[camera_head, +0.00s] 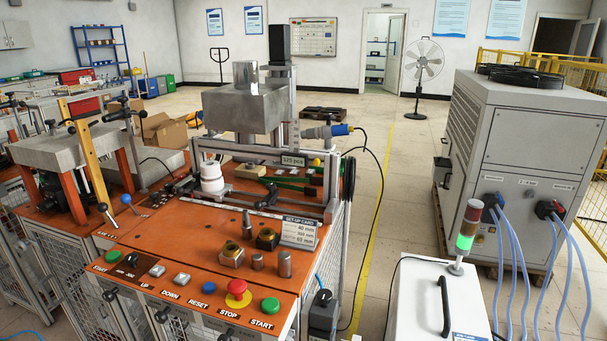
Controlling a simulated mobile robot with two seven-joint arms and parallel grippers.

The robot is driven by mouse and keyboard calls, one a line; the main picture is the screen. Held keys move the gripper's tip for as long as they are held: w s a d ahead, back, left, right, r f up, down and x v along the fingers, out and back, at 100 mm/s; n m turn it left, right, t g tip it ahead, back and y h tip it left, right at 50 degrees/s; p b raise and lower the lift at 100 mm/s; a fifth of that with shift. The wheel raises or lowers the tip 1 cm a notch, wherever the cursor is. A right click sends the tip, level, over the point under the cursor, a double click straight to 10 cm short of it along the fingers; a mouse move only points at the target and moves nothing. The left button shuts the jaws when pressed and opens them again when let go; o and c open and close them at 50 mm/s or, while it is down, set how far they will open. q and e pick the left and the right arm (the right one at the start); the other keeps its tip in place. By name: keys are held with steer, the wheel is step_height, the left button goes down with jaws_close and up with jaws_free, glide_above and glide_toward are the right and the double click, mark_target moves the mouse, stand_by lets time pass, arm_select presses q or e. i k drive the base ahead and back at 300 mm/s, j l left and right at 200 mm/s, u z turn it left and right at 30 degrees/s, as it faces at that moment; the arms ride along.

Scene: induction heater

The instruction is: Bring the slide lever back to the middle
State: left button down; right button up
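The induction heater machine has an orange worktop (150,228) with a control panel along its front. A short lever with a blue knob (125,199) stands at the left part of the worktop and leans left. Neither bears a readable label, so I cannot tell which is the slide lever. Nothing touches either lever. Neither of my grippers shows in the head view.
Front buttons include a red stop button (238,288) and a green start button (270,306). A set-up card (299,232), metal cylinders and a white stacked part (212,178) stand on the worktop. A white cabinet with a signal lamp (466,232) stands at right.

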mark_target(102, 207)
steer(key=u, duration=1.25)
steer(key=i+j, duration=0.75)
steer(key=j, duration=0.2)
steer(key=i+j+z, duration=0.1)
steer(key=i+j, duration=0.3)
steer(key=j, duration=0.1)
